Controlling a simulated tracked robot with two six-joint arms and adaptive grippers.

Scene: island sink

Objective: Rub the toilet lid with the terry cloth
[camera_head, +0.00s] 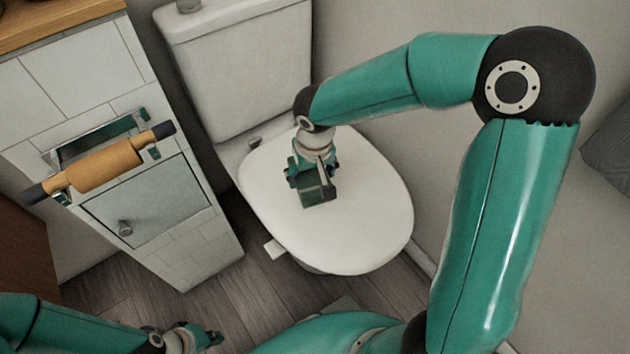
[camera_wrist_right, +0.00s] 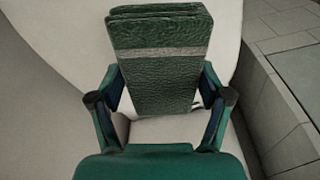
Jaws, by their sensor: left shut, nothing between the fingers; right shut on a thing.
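The white toilet lid (camera_head: 361,232) is closed on the toilet. My right gripper (camera_head: 311,178) is over the lid's left part, towards the tank. It is shut on a folded dark green terry cloth (camera_head: 319,191) with a paler band. In the right wrist view the cloth (camera_wrist_right: 160,78) sits between the fingers of the right gripper (camera_wrist_right: 161,92). The cloth is on or just above the lid; I cannot tell whether they touch. My left gripper (camera_head: 212,338) is shut and empty at the bottom left, away from the lid.
The toilet tank (camera_head: 246,70) stands behind the lid. Wood floor (camera_head: 235,300) is clear between cabinet and toilet. A grey wall is on the right.

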